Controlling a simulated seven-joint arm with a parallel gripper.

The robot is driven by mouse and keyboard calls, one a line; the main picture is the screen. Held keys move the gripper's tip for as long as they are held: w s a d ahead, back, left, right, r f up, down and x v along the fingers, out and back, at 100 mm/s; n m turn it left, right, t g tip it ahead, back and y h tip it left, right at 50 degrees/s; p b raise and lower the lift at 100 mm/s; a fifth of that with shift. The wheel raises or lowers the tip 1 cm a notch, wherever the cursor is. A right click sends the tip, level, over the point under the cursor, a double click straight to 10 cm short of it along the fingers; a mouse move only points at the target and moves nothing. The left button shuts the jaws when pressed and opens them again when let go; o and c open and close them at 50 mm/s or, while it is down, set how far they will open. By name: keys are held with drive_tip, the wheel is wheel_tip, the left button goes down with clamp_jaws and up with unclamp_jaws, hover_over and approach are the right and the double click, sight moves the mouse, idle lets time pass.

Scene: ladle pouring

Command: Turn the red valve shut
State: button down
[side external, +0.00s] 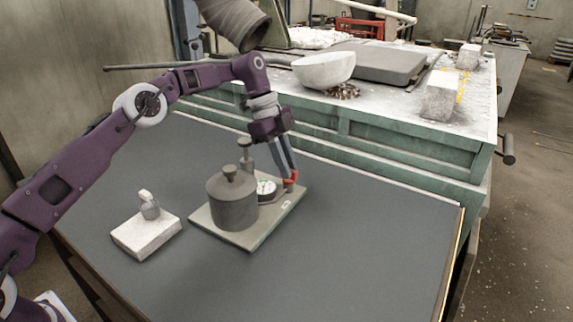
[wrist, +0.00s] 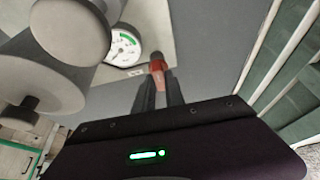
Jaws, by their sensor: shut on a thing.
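The red valve (side external: 291,177) is at the right edge of a light base plate (side external: 257,236), beside a round white gauge (side external: 266,187). My gripper (side external: 288,174) reaches down to the valve from above and is shut on it. In the wrist view the red valve (wrist: 158,66) shows between my two dark fingertips (wrist: 157,80), with a dark end sticking out beyond them. The gauge (wrist: 123,48) is just left of it, with a green band on its dial. The fingers hide part of the valve, and I cannot tell how far it is turned.
A dark lidded pot (side external: 232,202) stands on the plate, left of the gauge, with a narrower grey post (side external: 246,158) behind it. A pale block with a small grey weight (side external: 149,207) sits further left. The grey table (side external: 350,240) is clear to the right and front.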

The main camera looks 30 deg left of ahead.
idle(0.3)
drive_tip(key=c, duration=1.4)
unclamp_jaws()
